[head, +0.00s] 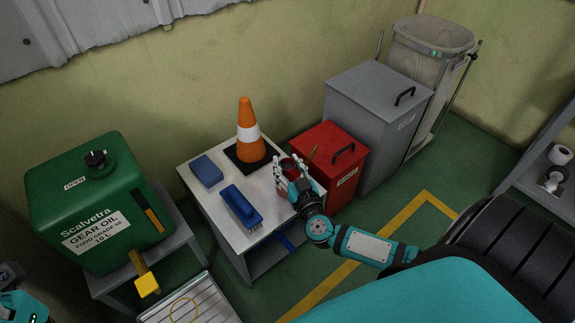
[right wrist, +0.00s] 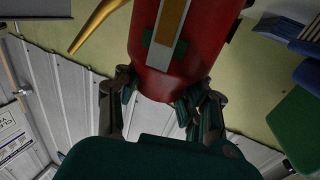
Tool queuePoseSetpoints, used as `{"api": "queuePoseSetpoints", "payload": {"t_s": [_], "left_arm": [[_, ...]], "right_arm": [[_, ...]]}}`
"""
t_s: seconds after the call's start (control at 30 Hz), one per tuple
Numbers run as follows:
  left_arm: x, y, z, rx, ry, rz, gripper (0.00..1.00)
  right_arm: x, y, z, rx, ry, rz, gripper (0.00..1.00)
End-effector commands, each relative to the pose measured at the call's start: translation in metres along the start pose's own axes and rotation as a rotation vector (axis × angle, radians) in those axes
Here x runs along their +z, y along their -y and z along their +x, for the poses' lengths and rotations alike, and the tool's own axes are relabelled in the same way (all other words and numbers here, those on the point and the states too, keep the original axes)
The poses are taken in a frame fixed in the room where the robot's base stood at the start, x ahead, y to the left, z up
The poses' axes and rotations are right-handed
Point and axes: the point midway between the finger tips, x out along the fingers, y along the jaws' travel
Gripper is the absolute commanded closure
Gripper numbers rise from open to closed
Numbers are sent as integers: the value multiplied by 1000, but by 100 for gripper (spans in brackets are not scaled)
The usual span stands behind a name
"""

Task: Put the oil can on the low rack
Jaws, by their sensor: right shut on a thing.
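The oil can is red with a thin brass spout. In the head view the oil can (head: 289,166) is at the right side of the white-topped table, partly hidden by my right gripper (head: 291,174). My right gripper is shut on it. In the right wrist view the can (right wrist: 185,60) fills the middle between the fingers (right wrist: 155,100), with its spout at the upper left. I cannot tell whether it touches the tabletop. A low slatted metal rack (head: 213,296) with a yellow ring on it is at the bottom. Only a piece of my left arm shows at the lower left corner.
On the table (head: 268,203) are an orange cone (head: 247,135), a blue block (head: 207,171) and a blue brush (head: 239,206). A green gear oil tank (head: 95,200) with a yellow-handled tap stands left. A red bin (head: 325,140) and a grey bin (head: 365,105) stand behind the gripper.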

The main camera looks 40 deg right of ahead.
Motion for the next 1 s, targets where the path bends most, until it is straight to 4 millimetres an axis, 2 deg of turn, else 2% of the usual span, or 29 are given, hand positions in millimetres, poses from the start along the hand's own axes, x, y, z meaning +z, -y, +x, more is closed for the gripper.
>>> {"api": "queuePoseSetpoints", "payload": {"t_s": [0.03,0.07,0.23,0.57,0.67,0.73,0.9,1.0], "left_arm": [[0,0,0,0,0,0,60],[0,0,0,0,0,0,60],[0,0,0,0,0,0,60],[0,0,1,0,0,-1,60],[-2,0,6,-1,-5,-1,60],[-3,0,0,-10,25,-3,60],[-5,0,-8,-27,72,-9,60],[-7,0,-4,-30,75,-10,60]], "right_arm": [[1,0,0,1,-1,0,100],[3,0,0,1,1,0,60],[2,0,0,0,1,0,38],[-2,0,0,-1,0,0,38],[-2,0,-13,-1,4,-2,38],[-2,0,-26,-1,6,-1,38],[-3,0,-64,0,6,-1,38],[-2,0,-84,0,6,-1,38]]}}
